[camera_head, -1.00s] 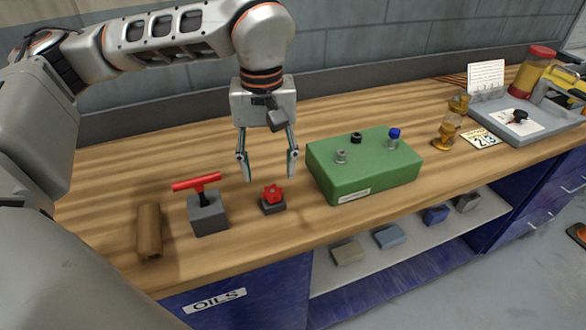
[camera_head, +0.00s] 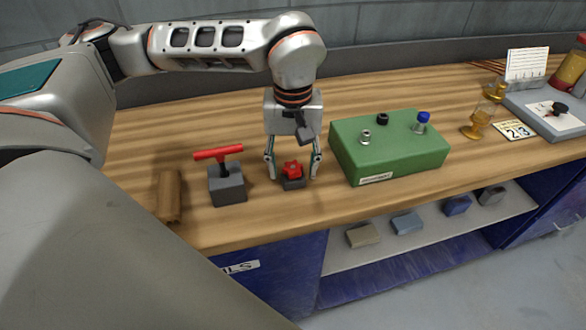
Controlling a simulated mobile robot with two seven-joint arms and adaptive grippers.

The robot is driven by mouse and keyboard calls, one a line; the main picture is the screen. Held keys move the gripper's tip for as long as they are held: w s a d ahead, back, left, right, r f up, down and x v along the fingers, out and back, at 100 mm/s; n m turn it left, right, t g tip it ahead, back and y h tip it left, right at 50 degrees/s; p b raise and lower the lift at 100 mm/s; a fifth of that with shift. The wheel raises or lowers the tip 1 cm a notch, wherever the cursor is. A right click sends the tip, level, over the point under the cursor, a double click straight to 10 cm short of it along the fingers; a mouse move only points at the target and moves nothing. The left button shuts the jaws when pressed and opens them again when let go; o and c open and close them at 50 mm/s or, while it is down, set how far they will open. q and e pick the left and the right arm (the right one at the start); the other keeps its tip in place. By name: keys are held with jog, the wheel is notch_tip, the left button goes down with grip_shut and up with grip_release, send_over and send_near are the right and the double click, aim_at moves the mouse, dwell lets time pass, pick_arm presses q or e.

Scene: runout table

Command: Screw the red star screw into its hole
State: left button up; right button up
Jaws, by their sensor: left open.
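The red star screw (camera_head: 292,169) sits in a small dark grey holder (camera_head: 294,184) on the wooden table, left of the green box. My left gripper (camera_head: 293,177) points down over it, with one finger on each side of the red star head. The fingers are open; no contact with the screw is clear. The green box (camera_head: 392,160) carries a silver hollow fitting (camera_head: 365,137) at its left, a black knob (camera_head: 383,119) at the back, and a blue-topped piece (camera_head: 422,120) at its right. My right gripper is not in view.
A red T-handle (camera_head: 218,153) stands in a grey block (camera_head: 227,186) left of the screw. A brown cylinder (camera_head: 169,196) lies further left. Amber glassware (camera_head: 480,118), a number card (camera_head: 514,131) and a grey tray (camera_head: 545,122) are at the right. Table in front is narrow.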

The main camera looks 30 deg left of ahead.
aim_at(293, 167)
pick_arm(q)
jog(key=shift+c, duration=0.5)
jog(key=c, duration=1.1)
jog(key=shift+r, duration=0.1)
jog(key=shift+r+p, duration=1.05)
jog(key=shift+r, duration=8.9)
